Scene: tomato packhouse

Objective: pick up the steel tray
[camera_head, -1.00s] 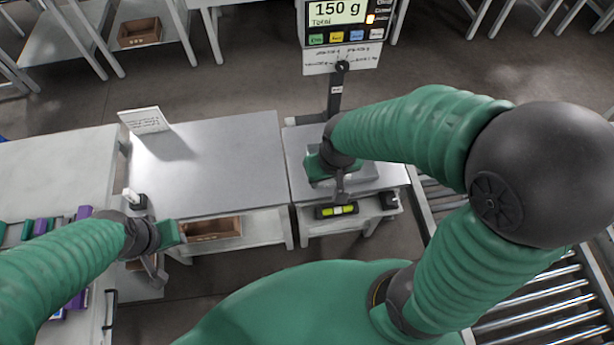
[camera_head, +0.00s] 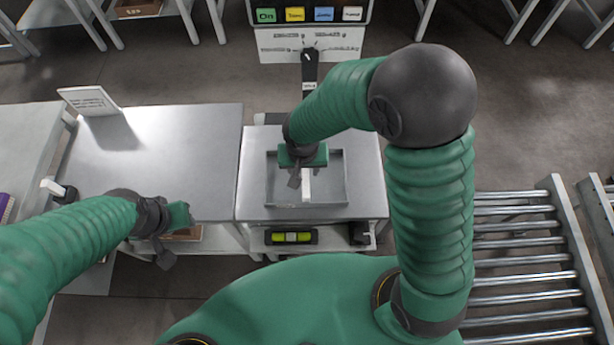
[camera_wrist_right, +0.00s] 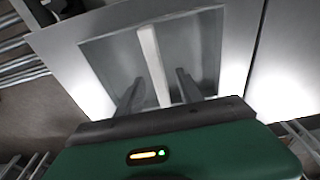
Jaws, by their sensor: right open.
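The steel tray (camera_head: 332,180) is a shallow, square grey tray with a pale bar (camera_head: 307,184) across its middle. It lies flat on the metal top of the scale stand. My right gripper (camera_head: 301,180) is above the tray, pointing down, open and empty. In the right wrist view the tray (camera_wrist_right: 108,58) shows below the right gripper (camera_wrist_right: 158,88), with one finger on each side of the bar (camera_wrist_right: 152,62). I cannot tell how far the fingertips are above the tray floor. My left gripper (camera_head: 160,254) is low in front of the left bench, its jaws unclear.
The scale top (camera_head: 369,180) leaves a narrow margin around the tray. A display post (camera_head: 309,68) rises behind it. A bare bench (camera_head: 165,165) with a small sign (camera_head: 90,101) adjoins on the left. A roller conveyor (camera_head: 525,255) is at the right. A green-yellow level (camera_head: 291,237) sits below the scale top.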

